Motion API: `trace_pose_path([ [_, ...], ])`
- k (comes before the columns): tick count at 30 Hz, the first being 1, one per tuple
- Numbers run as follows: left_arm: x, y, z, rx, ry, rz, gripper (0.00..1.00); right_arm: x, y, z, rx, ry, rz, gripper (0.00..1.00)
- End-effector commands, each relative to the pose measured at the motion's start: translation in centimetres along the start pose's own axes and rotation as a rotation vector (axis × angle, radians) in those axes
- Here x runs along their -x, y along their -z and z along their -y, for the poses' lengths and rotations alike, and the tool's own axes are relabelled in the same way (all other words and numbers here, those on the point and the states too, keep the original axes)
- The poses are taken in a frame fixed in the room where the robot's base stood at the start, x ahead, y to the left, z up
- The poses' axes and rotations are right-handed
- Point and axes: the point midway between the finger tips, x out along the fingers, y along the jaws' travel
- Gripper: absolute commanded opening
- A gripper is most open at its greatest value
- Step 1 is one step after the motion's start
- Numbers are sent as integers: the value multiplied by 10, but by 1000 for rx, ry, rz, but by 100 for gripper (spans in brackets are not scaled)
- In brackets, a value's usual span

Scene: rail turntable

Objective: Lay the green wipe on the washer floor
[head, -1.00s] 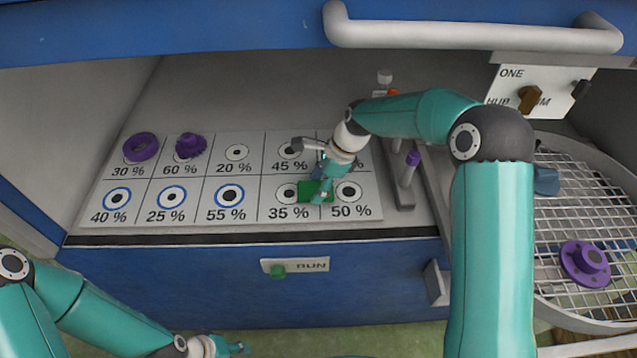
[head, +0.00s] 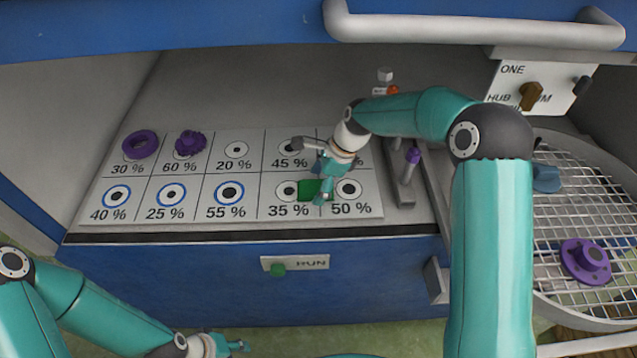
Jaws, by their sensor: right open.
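The green wipe (head: 309,187) lies on the white labelled panel between the 35 % and 50 % spots, partly hidden by my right gripper. My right gripper (head: 321,198) is open, at the wipe's right part and pointing down; whether it touches the wipe I cannot tell. The washer floor appears to be the round wire mesh (head: 560,220) at the right, partly hidden by my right arm. My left gripper (head: 240,347) is low at the bottom edge, in front of the cabinet; its jaws are too small to read.
A purple ring (head: 140,145) and a purple knobbed part (head: 190,143) sit on the panel. A purple flanged hub (head: 586,260) lies on the mesh. A purple-tipped lever (head: 411,165) stands right of the panel. A grey handle bar (head: 470,30) crosses the top.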

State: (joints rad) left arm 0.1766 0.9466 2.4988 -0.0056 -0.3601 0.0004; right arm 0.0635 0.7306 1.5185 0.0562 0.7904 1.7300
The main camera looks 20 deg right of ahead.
Motion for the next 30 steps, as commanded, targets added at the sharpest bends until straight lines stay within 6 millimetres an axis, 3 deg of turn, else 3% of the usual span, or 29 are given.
trace_pose_path([
  [5, 2, 0, -1, 0, 0, 0, 40, 15, -3, 1, 0, 5, 1, 89],
  [16, -2, 0, 1, 0, 0, 0, 40, 73, -2, 1, -1, 4, 1, 89],
  [30, -2, 0, 1, 0, 0, 0, 40, 83, -2, 0, -1, 1, 0, 89],
])
